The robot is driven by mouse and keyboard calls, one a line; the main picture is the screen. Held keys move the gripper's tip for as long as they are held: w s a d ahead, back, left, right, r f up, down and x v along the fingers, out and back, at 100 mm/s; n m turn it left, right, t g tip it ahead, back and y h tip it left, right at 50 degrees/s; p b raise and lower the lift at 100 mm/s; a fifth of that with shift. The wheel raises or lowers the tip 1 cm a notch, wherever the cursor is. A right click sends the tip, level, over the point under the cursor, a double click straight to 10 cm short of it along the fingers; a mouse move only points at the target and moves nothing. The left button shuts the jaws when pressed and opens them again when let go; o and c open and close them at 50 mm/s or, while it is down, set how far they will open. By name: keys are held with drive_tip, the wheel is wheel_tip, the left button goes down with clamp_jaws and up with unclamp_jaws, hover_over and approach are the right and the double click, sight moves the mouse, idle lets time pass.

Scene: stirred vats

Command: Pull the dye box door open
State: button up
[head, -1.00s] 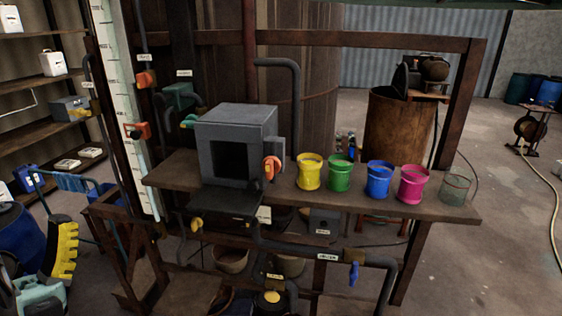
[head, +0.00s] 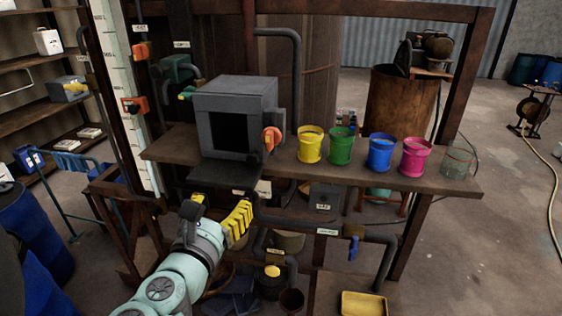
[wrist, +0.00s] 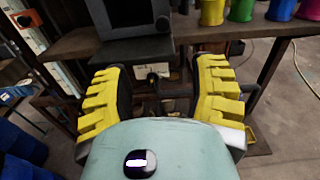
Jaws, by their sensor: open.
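The dye box (head: 258,98) is a dark grey box with a square dark opening in front, standing on the brown bench; it also shows at the top of the wrist view (wrist: 112,12). A dark flat panel (head: 228,178) juts forward below the opening. I cannot tell whether this panel is the door. An orange-red handle (head: 271,139) sits at the box's right front. My gripper (head: 216,213), with yellow ribbed fingers, is below and in front of the box, apart from it. In the wrist view my gripper (wrist: 161,90) is open and empty.
Yellow (head: 310,147), green (head: 341,148), blue (head: 380,154) and pink (head: 414,158) buckets line the bench (head: 350,176) right of the box. Pipes with a blue valve (head: 352,249) run below the bench. A yellow tray (head: 363,305) lies low in front.

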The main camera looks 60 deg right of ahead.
drive_tip(key=b, duration=0.6)
approach(252, 160)
drive_tip(key=shift+w+d+f+m, duration=0.1)
drive_tip(key=shift+f+m, duration=0.05)
drive_tip(key=shift+m, duration=0.15)
drive_tip(key=b+x, duration=0.3)
drive_tip(key=b, duration=0.1)
drive_tip(key=shift+w+d, duration=0.1)
drive_tip(key=shift+d, duration=0.2)
drive_tip(key=shift+w+d+r, duration=0.1)
drive_tip(key=shift+d+r, duration=0.1)
drive_tip(key=shift+d, duration=0.2)
drive_tip(key=shift+p+x, duration=0.35)
drive_tip(key=shift+x, duration=0.7)
drive_tip(key=shift+w+d+r+p, duration=0.35)
drive_tip(key=shift+r+p, duration=0.35)
drive_tip(key=shift+p, duration=0.2)
drive_tip(key=shift+w+d+r+p, duration=0.25)
drive_tip(key=shift+d+p, duration=0.05)
drive_tip(key=shift+p, duration=0.55)
drive_tip(key=shift+w+d+f+p, duration=0.1)
drive_tip(key=shift+d+f+p, duration=0.2)
drive_tip(key=shift+p, duration=0.4)
drive_tip(key=shift+d+f+p, duration=0.35)
drive_tip(key=shift+f+p, duration=0.3)
drive_tip(key=shift+o, duration=0.3)
clamp_jaws()
